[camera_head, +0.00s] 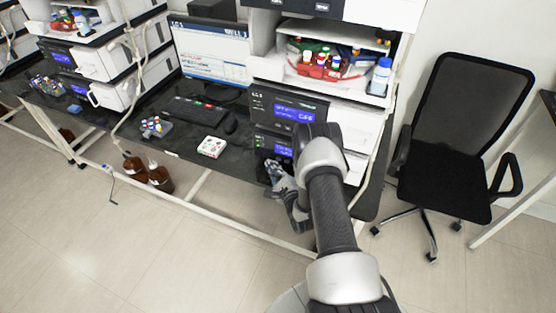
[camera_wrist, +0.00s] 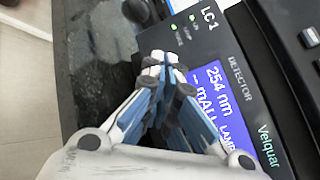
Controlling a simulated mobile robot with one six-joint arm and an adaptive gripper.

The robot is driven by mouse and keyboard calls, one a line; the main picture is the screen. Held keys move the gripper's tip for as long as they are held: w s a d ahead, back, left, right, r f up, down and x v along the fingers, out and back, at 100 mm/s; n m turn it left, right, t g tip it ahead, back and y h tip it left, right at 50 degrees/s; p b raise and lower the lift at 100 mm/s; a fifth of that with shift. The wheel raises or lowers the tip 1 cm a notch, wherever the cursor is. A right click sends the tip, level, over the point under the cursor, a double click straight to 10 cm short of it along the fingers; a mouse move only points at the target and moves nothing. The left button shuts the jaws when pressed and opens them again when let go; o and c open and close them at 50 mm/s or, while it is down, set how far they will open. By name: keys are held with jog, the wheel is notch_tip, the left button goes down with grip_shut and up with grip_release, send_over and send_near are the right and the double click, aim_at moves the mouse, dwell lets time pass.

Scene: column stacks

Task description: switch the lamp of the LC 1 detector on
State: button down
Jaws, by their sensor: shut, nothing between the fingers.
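The LC-1 detector (camera_wrist: 251,93) fills the middle and right of the wrist view, its dark front panel tilted in the picture and marked LC-1, DETECTOR and Velquar. Its blue display (camera_wrist: 213,78) shows 254 nm, mAU and a line starting LAMP; my fingers hide the rest. Small indicators with tiny labels sit near the LC-1 mark. My gripper (camera_wrist: 165,68) is shut and empty, its tips in front of the panel by the display's edge. I cannot tell if they touch. In the head view my gripper (camera_head: 274,172) is by the lower module, partly hidden by my arm.
An upper module (camera_head: 287,107) with a lit display sits above. A white tray (camera_head: 212,147), a mouse (camera_head: 231,126), a keyboard (camera_head: 194,110) and a monitor (camera_head: 211,55) are to the left on the dark bench. An office chair (camera_head: 452,160) stands at the right. Open floor lies in front.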

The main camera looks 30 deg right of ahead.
jog(key=shift+w+d, duration=0.1)
dwell(0.7)
jog(key=shift+w+d+b, duration=0.2)
jog(key=shift+d+b, duration=0.05)
jog(key=shift+b, duration=0.05)
jog(key=shift+w+d+b, duration=0.25)
jog(key=shift+d+b, duration=0.05)
jog(key=shift+d, duration=0.05)
dwell(0.8)
jog(key=shift+a, duration=0.1)
jog(key=shift+s+a, duration=0.55)
jog(key=s+a, duration=0.1)
jog(key=a, duration=0.1)
jog(key=s+a+p, duration=0.1)
jog(key=s+a, duration=0.1)
dwell(0.6)
dwell(0.6)
